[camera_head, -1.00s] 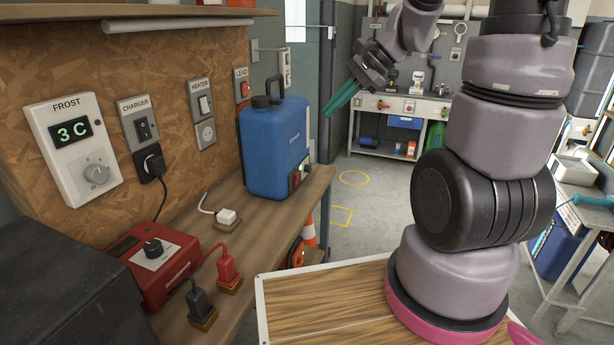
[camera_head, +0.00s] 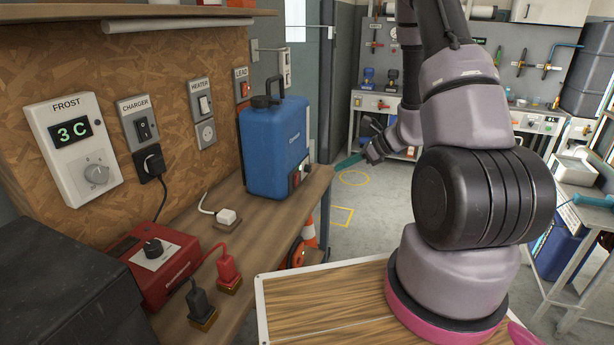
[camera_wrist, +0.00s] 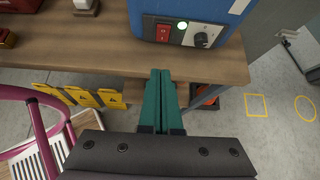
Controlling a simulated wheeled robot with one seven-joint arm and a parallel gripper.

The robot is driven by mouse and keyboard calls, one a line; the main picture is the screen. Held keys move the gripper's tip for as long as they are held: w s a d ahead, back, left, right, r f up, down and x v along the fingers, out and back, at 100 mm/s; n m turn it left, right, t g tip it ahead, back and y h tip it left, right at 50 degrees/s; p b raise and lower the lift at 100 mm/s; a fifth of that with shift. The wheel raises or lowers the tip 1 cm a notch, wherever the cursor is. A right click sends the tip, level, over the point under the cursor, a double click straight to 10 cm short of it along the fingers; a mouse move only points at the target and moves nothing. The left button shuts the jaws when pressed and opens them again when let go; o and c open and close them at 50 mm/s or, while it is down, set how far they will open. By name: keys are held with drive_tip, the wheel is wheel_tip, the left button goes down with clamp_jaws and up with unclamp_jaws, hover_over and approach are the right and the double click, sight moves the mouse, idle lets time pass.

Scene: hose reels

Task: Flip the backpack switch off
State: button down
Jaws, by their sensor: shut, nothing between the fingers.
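The blue backpack tank (camera_head: 275,150) stands upright on the wooden bench, with a black handle and cap on top. It also shows in the wrist view (camera_wrist: 200,8), cut off by the top edge. The switch's exact tilt is too small to tell. My gripper (camera_wrist: 160,71) has its green fingers together and empty, in front of the bench edge and apart from the panel. It also shows in the head view (camera_head: 338,168).
The bench (camera_head: 240,250) carries a white plug (camera_head: 226,216), a red charger (camera_head: 160,262) and red and black plugs. Wall switches sit on the board behind.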

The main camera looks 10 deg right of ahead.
sight(297, 174)
drive_tip(key=shift+f, duration=0.15)
drive_tip(key=x, duration=0.4)
drive_tip(key=r+x, duration=0.1)
drive_tip(key=x, duration=0.3)
drive_tip(key=a+x, duration=0.1)
drive_tip(key=x, duration=0.2)
drive_tip(key=shift+w+a, duration=0.25)
drive_tip(key=shift+w, duration=0.3)
drive_tip(key=shift+w+a+r, duration=0.15)
drive_tip(key=shift+w+a, duration=0.25)
drive_tip(key=shift+a, duration=0.1)
drive_tip(key=shift+w+a+r, duration=0.1)
drive_tip(key=shift+w+a, duration=0.1)
drive_tip(key=shift+a, duration=0.1)
drive_tip(key=shift+r, duration=0.15)
drive_tip(key=shift+r, duration=0.65)
